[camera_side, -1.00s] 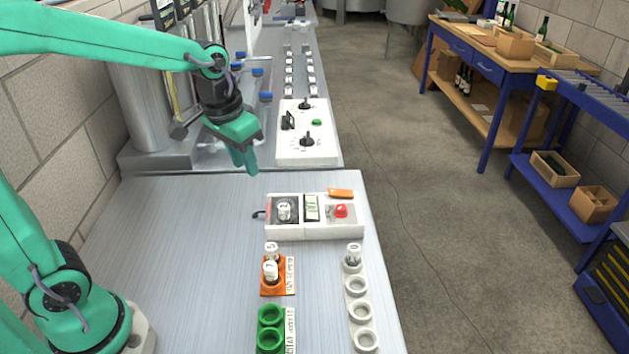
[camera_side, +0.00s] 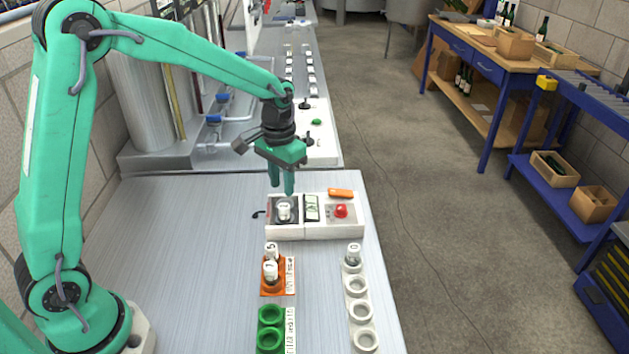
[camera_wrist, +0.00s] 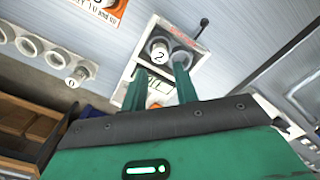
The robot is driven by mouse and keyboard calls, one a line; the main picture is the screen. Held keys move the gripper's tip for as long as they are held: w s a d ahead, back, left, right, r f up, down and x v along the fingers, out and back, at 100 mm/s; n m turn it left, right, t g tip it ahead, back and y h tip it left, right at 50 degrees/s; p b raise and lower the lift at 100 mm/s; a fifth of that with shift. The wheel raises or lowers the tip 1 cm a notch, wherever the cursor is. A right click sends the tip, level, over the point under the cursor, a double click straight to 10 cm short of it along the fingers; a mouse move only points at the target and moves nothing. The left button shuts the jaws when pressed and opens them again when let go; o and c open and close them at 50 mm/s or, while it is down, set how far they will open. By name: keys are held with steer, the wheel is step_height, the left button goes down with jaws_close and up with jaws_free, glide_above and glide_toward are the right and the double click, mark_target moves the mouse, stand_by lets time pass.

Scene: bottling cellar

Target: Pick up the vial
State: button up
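A white-capped vial marked 2 (camera_side: 284,211) stands in the dark well of a white instrument box (camera_side: 315,233). It also shows in the wrist view (camera_wrist: 159,51), just beyond my fingertips. My gripper (camera_side: 282,190) hangs above the well and points down. In the wrist view my gripper (camera_wrist: 160,66) has its two fingers apart, with nothing between them.
The box also carries a small display (camera_side: 311,207), a red button (camera_side: 341,211) and an orange piece (camera_side: 340,193) at its back edge. A green rack (camera_side: 270,328) in front is empty. A control panel (camera_side: 318,155) lies behind the box. The bench's left side is clear.

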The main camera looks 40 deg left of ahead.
mark_target(284, 206)
steer(key=shift+f, duration=1.25)
steer(key=shift+f, duration=0.1)
steer(key=shift+f, duration=2.5)
steer(key=shift+c, duration=0.2)
steer(key=c, duration=0.6)
